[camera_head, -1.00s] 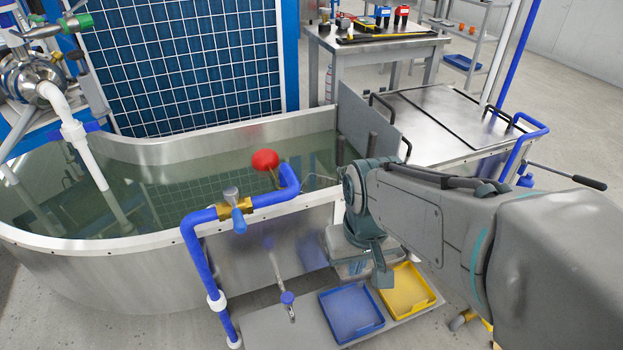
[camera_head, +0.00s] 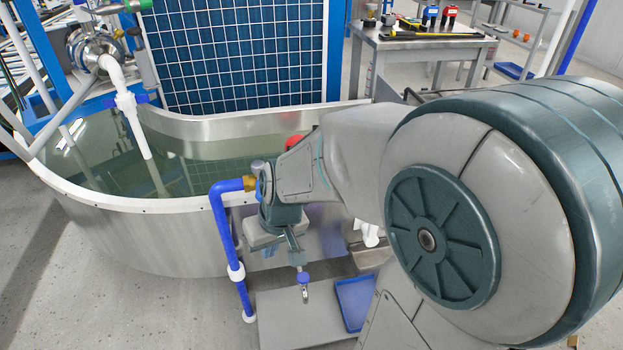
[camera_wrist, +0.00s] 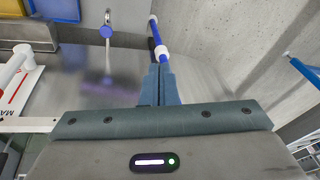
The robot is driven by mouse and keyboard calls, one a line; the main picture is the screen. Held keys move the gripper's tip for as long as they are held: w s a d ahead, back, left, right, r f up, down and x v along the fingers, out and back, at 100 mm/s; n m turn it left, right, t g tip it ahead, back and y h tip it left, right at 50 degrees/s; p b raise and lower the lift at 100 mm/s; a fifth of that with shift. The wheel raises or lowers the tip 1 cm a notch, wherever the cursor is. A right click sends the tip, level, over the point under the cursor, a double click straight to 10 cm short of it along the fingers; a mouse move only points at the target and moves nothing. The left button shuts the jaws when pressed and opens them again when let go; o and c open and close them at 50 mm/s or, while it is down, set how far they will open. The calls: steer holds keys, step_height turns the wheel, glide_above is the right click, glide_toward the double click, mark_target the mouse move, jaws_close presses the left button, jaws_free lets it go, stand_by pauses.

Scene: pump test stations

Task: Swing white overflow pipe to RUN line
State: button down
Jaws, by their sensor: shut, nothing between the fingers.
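A white pipe piece (camera_head: 368,232) shows partly behind my arm at the tank's front in the head view; I cannot tell for sure that it is the overflow pipe. A white pipe elbow (camera_wrist: 14,66) also lies at the left edge of the wrist view, beside a white label (camera_wrist: 22,90) with a red stripe and cut-off letters. No RUN marking is readable. My gripper (camera_wrist: 160,70) is shut and empty. In the wrist view its fingertips overlap the lower end of a blue pipe with a white collar (camera_wrist: 161,51); I cannot tell whether they touch.
The water-filled metal tank (camera_head: 150,235) stands ahead. A blue pipe (camera_head: 222,225) runs down its front. A blue-handled tap (camera_head: 303,279) sits near a blue tray (camera_head: 355,300). A white pipe (camera_head: 128,105) dips into the tank at left. Floor is clear at lower left.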

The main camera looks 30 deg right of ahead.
steer(key=w+d+f+t+h+b, duration=0.1)
steer(key=w+d+f+h+b, duration=0.1)
steer(key=w+f, duration=0.55)
steer(key=w+d+f+t+h+b, duration=0.1)
steer(key=w+d+f+h+b, duration=0.3)
steer(key=f, duration=0.7)
steer(key=w+d+f+h, duration=0.1)
steer(key=d+f+h, duration=0.3)
steer(key=d+f, duration=0.15)
steer(key=d+r+n+t+h+b, duration=0.1)
steer(key=d+r+n+h+b, duration=0.2)
steer(key=d, duration=1.7)
steer(key=shift+d+r+t+h+b, duration=0.2)
steer(key=shift+r+t+h+b, duration=0.1)
steer(key=shift+h+b, duration=2.15)
steer(key=shift+h+p, duration=0.35)
steer(key=shift+p, duration=0.35)
